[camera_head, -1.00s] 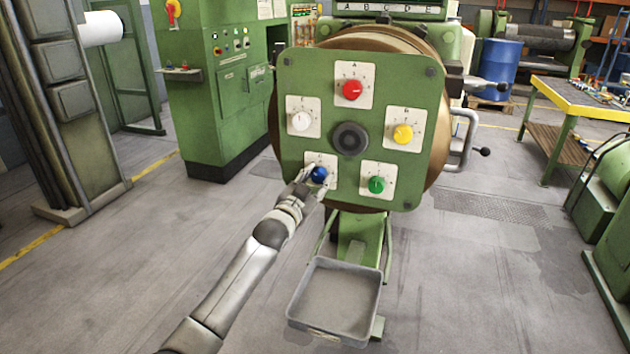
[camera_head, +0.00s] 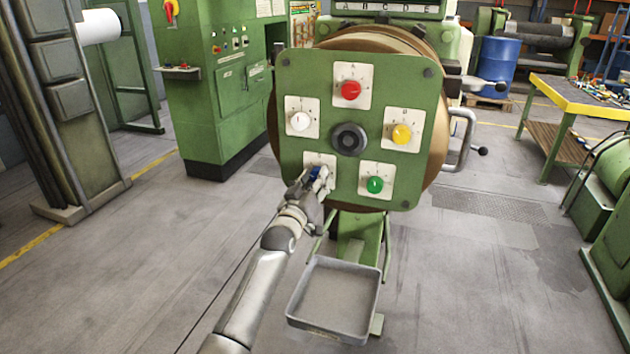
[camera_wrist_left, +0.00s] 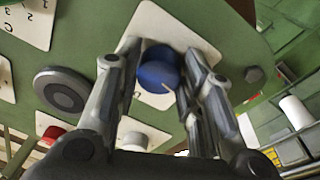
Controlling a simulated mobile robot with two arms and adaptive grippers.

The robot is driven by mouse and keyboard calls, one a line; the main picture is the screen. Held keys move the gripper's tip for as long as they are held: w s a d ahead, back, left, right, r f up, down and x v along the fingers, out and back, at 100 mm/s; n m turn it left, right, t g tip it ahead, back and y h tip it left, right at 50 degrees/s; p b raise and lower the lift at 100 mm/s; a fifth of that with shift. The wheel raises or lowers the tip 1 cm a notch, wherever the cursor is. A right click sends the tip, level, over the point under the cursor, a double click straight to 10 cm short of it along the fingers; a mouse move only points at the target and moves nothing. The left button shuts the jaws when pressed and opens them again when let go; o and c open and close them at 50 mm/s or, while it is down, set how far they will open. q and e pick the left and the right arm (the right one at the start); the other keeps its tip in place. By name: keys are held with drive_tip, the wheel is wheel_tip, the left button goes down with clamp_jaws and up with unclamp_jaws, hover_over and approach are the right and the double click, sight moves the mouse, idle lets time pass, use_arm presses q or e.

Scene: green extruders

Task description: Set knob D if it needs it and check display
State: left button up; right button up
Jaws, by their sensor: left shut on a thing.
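The green panel (camera_head: 290,85) carries a red knob (camera_head: 351,90) at top, a yellow one (camera_head: 401,134) at right, a green one (camera_head: 375,185) at lower right, a white one (camera_head: 300,122) at left and a blue one (camera_head: 314,173) at lower left. The blue knob's plate letter is hidden. My left gripper (camera_head: 317,180) is shut on the blue knob. In the left wrist view the blue knob (camera_wrist_left: 158,68) sits between the fingers, its pale mark toward the lower right. The display strip (camera_head: 388,8) lettered A to E is cut off at the top; no readings show.
A black round hub (camera_head: 348,139) is at the panel's centre. A grey tray (camera_head: 335,297) stands below. A workbench (camera_head: 580,98) and a blue barrel (camera_head: 497,66) stand farther right. The floor at left is clear.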

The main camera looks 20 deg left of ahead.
use_arm(q)
drive_tip(key=shift+f+n, duration=0.1)
drive_tip(key=shift+n, duration=0.3)
drive_tip(key=o, duration=1)
drive_tip(key=shift+o, duration=0.2)
drive_tip(key=s+f, duration=0.1)
drive_tip(key=s, duration=1.1)
drive_tip(key=shift+a, duration=0.3)
drive_tip(key=shift+f, duration=0.15)
